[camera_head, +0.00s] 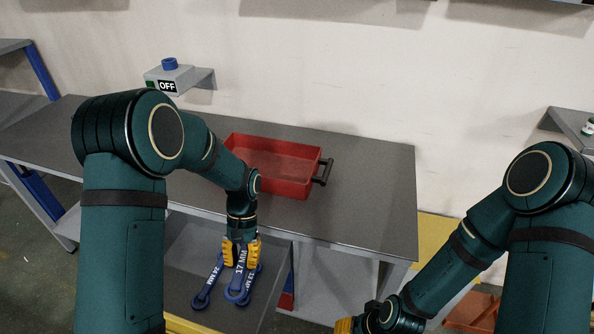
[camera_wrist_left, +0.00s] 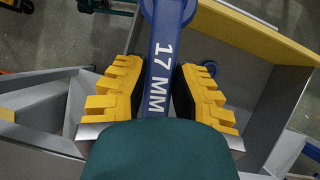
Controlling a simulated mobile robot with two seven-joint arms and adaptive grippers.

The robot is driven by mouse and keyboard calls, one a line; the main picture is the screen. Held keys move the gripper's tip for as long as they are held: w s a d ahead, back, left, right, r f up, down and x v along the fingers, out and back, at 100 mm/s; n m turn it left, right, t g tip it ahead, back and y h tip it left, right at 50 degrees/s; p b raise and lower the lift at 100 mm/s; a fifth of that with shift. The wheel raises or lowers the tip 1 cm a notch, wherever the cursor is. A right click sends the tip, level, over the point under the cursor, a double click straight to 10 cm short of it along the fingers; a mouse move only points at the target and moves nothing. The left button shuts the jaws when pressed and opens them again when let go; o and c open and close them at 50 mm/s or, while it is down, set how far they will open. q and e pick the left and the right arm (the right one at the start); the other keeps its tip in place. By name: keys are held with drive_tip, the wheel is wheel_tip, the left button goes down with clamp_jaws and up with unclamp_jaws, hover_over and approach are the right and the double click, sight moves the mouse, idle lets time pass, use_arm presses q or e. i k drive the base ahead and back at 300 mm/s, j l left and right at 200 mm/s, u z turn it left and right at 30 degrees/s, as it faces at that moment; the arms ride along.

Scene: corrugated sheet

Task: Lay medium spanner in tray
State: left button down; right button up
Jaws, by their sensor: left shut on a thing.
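The medium spanner, blue and marked 17 MM (camera_head: 238,284), hangs ring end down from my left gripper (camera_head: 241,252). In the left wrist view the spanner (camera_wrist_left: 160,60) stands between the yellow finger pads, and the left gripper (camera_wrist_left: 158,98) is shut on it. A blue spanner marked 24 MM (camera_head: 211,282) is just left of it, and another blue spanner (camera_head: 253,275) is partly hidden on its right. The red tray (camera_head: 293,188) with a black handle is on the grey worktop, behind the gripper. Only a yellow bit of my right gripper (camera_head: 344,325) shows at the bottom edge.
The grey worktop (camera_head: 375,185) is clear right of the tray. Its front edge lies between the gripper and the tray. An open grey drawer or bin (camera_head: 185,270) is below the gripper. A grey box marked OFF (camera_head: 170,78) with a blue knob is at the wall.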

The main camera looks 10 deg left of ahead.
sight(270, 165)
drive_tip(key=j+z, duration=0.1)
drive_tip(key=z, duration=0.8)
drive_tip(key=j, duration=0.95)
drive_tip(key=i+z, duration=0.05)
drive_tip(key=i, duration=0.05)
